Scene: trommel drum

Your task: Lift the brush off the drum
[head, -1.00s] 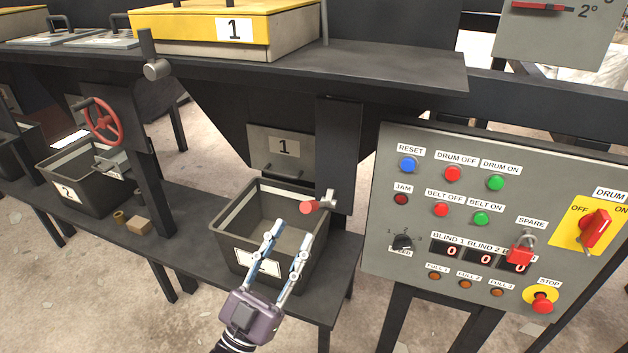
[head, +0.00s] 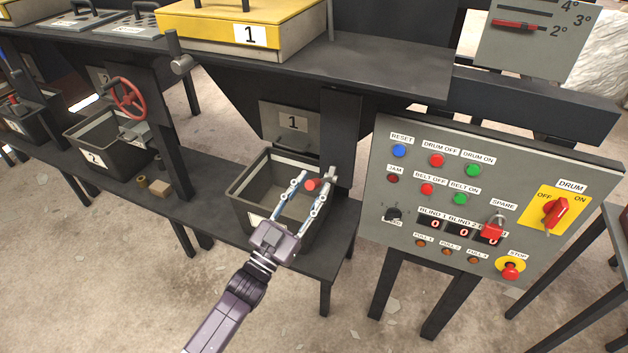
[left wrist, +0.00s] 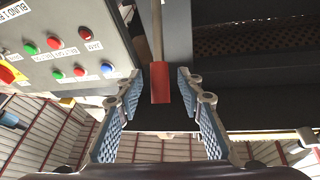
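A lever with a red cylindrical grip (head: 314,184) and a grey metal arm sticks out from the dark post above the right end of the lower shelf. My left gripper (head: 315,179) is open, its fingers reaching up toward the red grip from the front. In the left wrist view the red grip (left wrist: 160,82) hangs between the two spread fingers (left wrist: 160,75), with a gap on each side. No brush or drum can be made out in either view. My right gripper is not in view.
A grey control panel (head: 400,228) with buttons and a red drum switch (head: 556,212) stands close to the right. An open bin (head: 240,190) sits below the lever, behind my gripper. A yellow box (head: 205,35) stands on the upper ledge.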

